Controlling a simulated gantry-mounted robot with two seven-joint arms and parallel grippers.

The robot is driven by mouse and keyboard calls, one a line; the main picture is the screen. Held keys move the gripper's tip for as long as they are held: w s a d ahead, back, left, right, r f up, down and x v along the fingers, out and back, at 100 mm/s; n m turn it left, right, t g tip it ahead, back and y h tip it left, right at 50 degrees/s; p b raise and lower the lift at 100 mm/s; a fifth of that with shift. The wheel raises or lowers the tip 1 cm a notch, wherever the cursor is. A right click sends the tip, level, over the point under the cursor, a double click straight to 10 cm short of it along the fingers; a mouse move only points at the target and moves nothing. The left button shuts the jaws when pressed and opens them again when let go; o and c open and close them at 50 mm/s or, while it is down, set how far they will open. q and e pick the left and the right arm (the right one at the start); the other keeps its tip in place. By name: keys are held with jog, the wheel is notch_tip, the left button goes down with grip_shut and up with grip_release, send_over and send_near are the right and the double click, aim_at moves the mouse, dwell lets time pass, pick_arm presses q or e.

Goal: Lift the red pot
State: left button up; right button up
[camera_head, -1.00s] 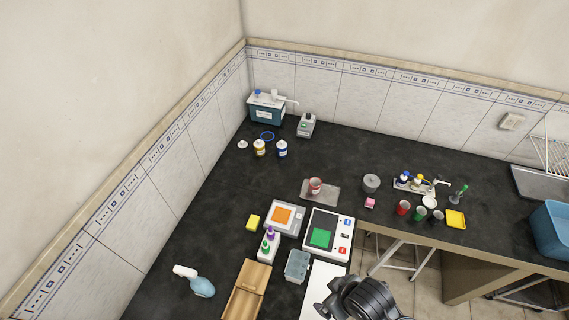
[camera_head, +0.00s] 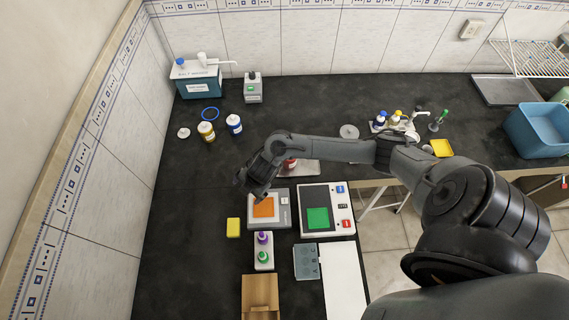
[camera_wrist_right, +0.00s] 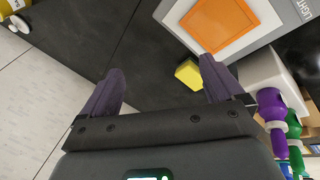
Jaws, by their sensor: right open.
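The red pot (camera_head: 290,164) is in the head view, on a grey tray behind my right forearm. The arm hides much of it, and it is not seen in the right wrist view. My right gripper (camera_head: 250,186) is left of the pot, above the left edge of the balance with the orange plate. In the right wrist view my right gripper (camera_wrist_right: 162,88) has its two dark fingers wide apart with nothing between them. My left gripper is not in view.
The orange-plate balance (camera_head: 281,214) and the green-plate device (camera_head: 320,194) stand in front of the tray (camera_head: 308,170). A yellow sponge (camera_head: 233,227) and a bottle rack (camera_head: 263,264) are near. Capped jars (camera_head: 206,132) stand at the back left. The bench left of the sponge is clear.

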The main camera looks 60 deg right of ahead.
jog(key=s+d+f+g+b, duration=0.1)
jog(key=d+b, duration=0.1)
jog(key=d, duration=0.5)
jog(key=s+d+f+g+b, duration=0.1)
jog(key=d+b, duration=0.1)
jog(key=d, duration=0.5)
jog(key=s+d+f+m+g+h+b, duration=0.1)
jog(key=d+f+g+b, duration=0.1)
jog(key=d, duration=0.5)
jog(key=shift+d+b, duration=0.35)
jog(key=shift+d, duration=0.05)
jog(key=shift+d+f+b, duration=0.15)
jog(key=shift+f+b, duration=0.55)
jog(key=shift+f, duration=0.65)
jog(key=shift+d+f+b, duration=0.15)
jog(key=shift+f+b, duration=0.55)
jog(key=shift+f, duration=1.15)
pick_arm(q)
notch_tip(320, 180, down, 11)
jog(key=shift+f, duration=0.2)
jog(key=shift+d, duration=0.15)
pick_arm(e)
jog(key=shift+w, duration=0.1)
jog(key=c, duration=1.3)
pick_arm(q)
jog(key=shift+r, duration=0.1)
pick_arm(e)
jog(key=shift+r, duration=0.1)
